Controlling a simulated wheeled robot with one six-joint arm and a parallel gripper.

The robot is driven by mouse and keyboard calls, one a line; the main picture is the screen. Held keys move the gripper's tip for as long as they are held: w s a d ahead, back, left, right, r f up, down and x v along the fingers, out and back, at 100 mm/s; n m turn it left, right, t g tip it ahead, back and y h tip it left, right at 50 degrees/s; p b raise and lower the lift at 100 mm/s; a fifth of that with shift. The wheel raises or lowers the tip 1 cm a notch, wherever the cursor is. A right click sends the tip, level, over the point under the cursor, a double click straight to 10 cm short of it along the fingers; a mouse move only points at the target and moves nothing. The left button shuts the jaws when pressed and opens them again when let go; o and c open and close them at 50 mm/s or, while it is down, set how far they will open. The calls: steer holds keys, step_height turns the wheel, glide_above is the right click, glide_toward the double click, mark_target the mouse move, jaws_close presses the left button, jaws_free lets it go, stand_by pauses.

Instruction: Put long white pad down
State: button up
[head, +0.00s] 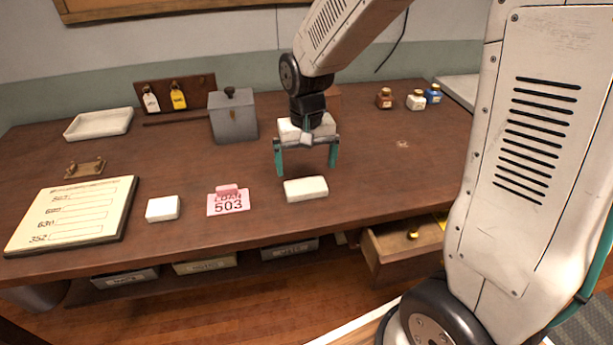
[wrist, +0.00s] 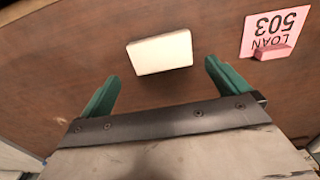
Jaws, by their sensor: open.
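The long white pad (head: 306,189) lies flat on the wooden desk, right of the pink LOAN 503 card. It also shows in the wrist view (wrist: 160,53), beyond the fingertips and between their lines. My gripper (head: 306,172) is open and empty, with its teal fingers spread wide above the desk, just behind the pad in the head view. In the wrist view the two fingers (wrist: 160,80) stand apart with nothing between them. A shorter white block (head: 163,208) lies left of the pink card (head: 228,202).
An open ledger (head: 73,213) lies at the left. A grey lidded box (head: 233,116), a white tray (head: 99,124) and a tag board (head: 176,97) stand behind. Small bottles (head: 416,100) stand at the back right. A drawer (head: 402,247) is open below the front edge. The desk's right part is clear.

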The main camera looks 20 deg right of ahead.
mark_target(307, 186)
step_height(307, 186, up, 6)
steer(key=s+d+r+n, duration=0.1)
steer(key=s+r, duration=0.3)
steer(key=s, duration=0.7)
steer(key=s+d+r+n+t, duration=0.1)
steer(key=s+r, duration=0.3)
steer(key=s, duration=0.8)
steer(key=shift+d, duration=0.55)
steer(key=shift+a, duration=0.1)
